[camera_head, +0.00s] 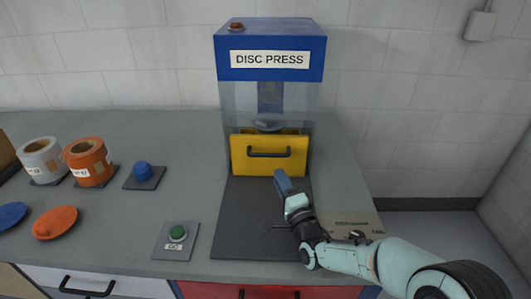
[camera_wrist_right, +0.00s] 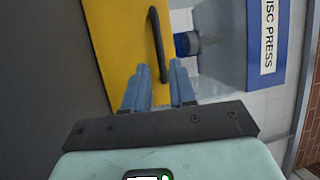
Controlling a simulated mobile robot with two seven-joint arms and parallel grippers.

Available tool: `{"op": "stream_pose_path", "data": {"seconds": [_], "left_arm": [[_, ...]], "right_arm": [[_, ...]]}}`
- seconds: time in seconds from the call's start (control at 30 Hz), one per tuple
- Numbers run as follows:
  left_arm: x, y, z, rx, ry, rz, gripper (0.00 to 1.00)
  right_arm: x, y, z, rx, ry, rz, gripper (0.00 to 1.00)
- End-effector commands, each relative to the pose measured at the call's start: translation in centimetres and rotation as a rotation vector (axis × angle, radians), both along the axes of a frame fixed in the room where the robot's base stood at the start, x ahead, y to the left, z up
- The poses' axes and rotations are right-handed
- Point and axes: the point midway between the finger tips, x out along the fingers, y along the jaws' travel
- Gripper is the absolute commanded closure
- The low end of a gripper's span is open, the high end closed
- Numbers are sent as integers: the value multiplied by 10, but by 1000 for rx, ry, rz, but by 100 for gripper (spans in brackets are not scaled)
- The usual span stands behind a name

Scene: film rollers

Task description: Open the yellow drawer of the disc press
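The disc press (camera_head: 270,52) is a blue-topped machine with a clear middle section. Its yellow drawer (camera_head: 285,165) faces me at the bottom and has a dark bar handle (camera_head: 269,154). My right gripper (camera_head: 281,178) is just in front of and below the handle, its fingers pointing at the drawer. I cannot tell whether the drawer is fully shut. My left gripper is out of view.
A dark mat (camera_head: 245,215) lies before the press. A green button box (camera_head: 177,238) stands to its left. A blue knob (camera_head: 142,172), an orange roll (camera_head: 88,160), a white roll (camera_head: 41,158) and flat discs (camera_head: 55,222) are farther left. A flat tan plate (camera_head: 355,222) lies right.

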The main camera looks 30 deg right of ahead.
Motion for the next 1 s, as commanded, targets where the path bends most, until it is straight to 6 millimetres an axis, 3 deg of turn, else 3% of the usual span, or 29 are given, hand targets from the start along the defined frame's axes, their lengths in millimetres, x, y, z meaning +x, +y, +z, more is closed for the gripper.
{"op": "stream_pose_path", "data": {"seconds": [0.3,0.5,0.7,1.0], "left_arm": [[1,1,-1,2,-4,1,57],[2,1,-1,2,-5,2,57],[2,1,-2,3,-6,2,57],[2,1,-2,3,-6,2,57]], "right_arm": [[64,-9,10,0,0,0,75],[91,-13,15,0,0,0,75],[103,-15,17,0,2,1,75],[104,-16,17,0,2,0,75]]}}
